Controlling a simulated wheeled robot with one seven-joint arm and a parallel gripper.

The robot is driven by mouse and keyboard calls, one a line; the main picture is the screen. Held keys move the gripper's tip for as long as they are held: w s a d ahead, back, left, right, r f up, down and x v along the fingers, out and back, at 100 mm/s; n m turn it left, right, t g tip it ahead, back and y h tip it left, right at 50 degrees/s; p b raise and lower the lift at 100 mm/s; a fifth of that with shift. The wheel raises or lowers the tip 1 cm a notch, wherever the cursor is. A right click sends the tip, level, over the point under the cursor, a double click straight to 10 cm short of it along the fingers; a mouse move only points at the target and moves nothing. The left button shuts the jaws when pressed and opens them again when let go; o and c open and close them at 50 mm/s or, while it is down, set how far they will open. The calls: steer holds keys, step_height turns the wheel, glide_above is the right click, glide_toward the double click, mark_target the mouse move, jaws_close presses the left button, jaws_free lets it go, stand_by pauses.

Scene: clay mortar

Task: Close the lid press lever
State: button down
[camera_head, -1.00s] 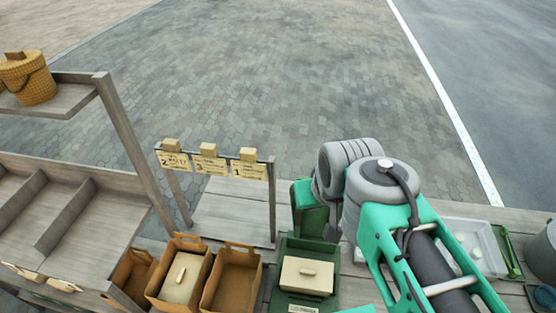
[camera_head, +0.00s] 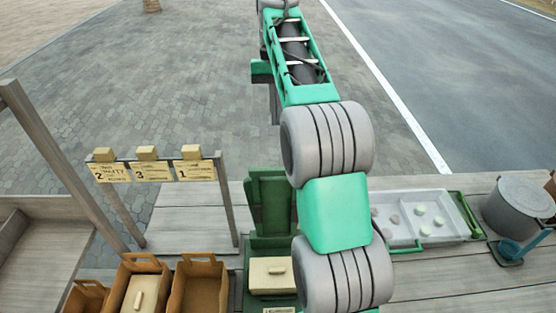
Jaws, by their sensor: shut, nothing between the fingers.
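The dark green lid press (camera_head: 270,205) stands on the wooden counter just left of my arm, its back part upright. A cream box with a small handled lid (camera_head: 272,272) sits at its base. My arm covers the press's right side, so the lever cannot be made out clearly. A green piece (camera_head: 261,72) shows beside my forearm higher up; I cannot tell whether it belongs to the press or to my arm. My gripper is not visible; my arm reaches up past the top edge of the view.
To the right are a tray (camera_head: 393,234) with round pieces, a green tool (camera_head: 470,215) and a grey pot (camera_head: 518,205).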

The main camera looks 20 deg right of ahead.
steer(key=s+a+f+b, duration=0.2)
steer(key=s+f, duration=0.3)
steer(key=f, duration=0.4)
steer(key=shift+s+a+b, duration=0.15)
steer(key=shift+s+b, duration=0.15)
